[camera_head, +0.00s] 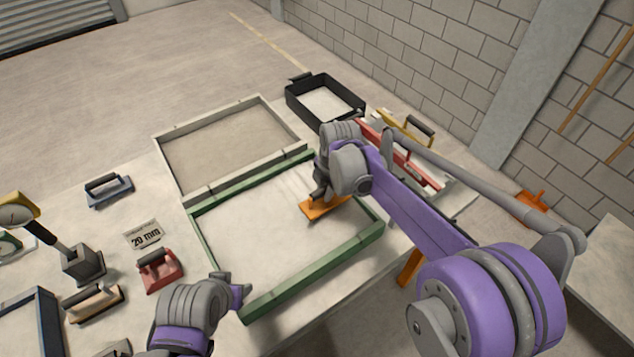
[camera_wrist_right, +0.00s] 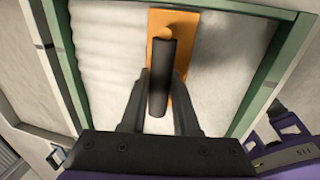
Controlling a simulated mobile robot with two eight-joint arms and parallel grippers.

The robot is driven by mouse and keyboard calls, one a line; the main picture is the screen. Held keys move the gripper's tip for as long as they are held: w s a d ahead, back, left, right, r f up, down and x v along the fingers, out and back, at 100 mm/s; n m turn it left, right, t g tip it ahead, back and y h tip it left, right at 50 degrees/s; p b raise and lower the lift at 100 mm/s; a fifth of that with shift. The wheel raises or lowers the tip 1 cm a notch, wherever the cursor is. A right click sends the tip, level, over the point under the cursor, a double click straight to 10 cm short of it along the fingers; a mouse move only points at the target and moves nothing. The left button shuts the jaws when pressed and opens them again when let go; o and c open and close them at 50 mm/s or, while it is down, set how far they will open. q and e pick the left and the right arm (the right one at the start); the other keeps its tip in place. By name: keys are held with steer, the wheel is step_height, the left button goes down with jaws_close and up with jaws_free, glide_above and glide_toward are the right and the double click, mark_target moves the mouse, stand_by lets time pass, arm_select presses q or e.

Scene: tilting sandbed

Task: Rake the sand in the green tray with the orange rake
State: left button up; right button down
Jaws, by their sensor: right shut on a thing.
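The green tray (camera_head: 308,275) lies on the table with a pale bed of sand (camera_head: 250,235) in it. The orange rake (camera_head: 325,208) is in the right part of this tray, its flat orange plate low over or on the sand; which one I cannot tell. In the right wrist view, the orange rake (camera_wrist_right: 157,22) has a dark handle between the fingers of my right gripper (camera_wrist_right: 160,90), which is shut on it. Faint ridges show in the sand left of the rake there. My left gripper (camera_head: 236,290) is near the tray's front left corner; its fingers are unclear.
A grey-framed tray (camera_head: 185,130) of sand adjoins the green one behind. A black bin (camera_head: 340,100) stands at the back.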

arm_select(q)
steer(key=shift+s+f, duration=0.1)
steer(key=shift+f, duration=0.15)
arm_select(e)
steer(key=s+d, duration=0.1)
steer(key=s, duration=0.1)
steer(key=s+d, duration=0.2)
steer(key=s, duration=0.1)
steer(key=s+d, duration=0.2)
steer(key=shift+s+d, duration=0.25)
arm_select(q)
steer(key=shift+w+r+p, duration=0.35)
steer(key=shift+r+p, duration=0.2)
steer(key=shift+r, duration=0.3)
steer(key=shift+w+r+p, duration=0.35)
steer(key=shift+r+p, duration=0.15)
steer(key=shift+r, duration=0.35)
steer(key=shift+w+r+p, duration=0.35)
steer(key=shift+r+p, duration=0.2)
steer(key=shift+r, duration=0.3)
arm_select(e)
steer(key=w+v, duration=0.1)
steer(key=v, duration=0.5)
steer(key=shift+a+r, duration=0.3)
steer(key=shift+r, duration=0.2)
steer(key=shift+s, duration=0.1)
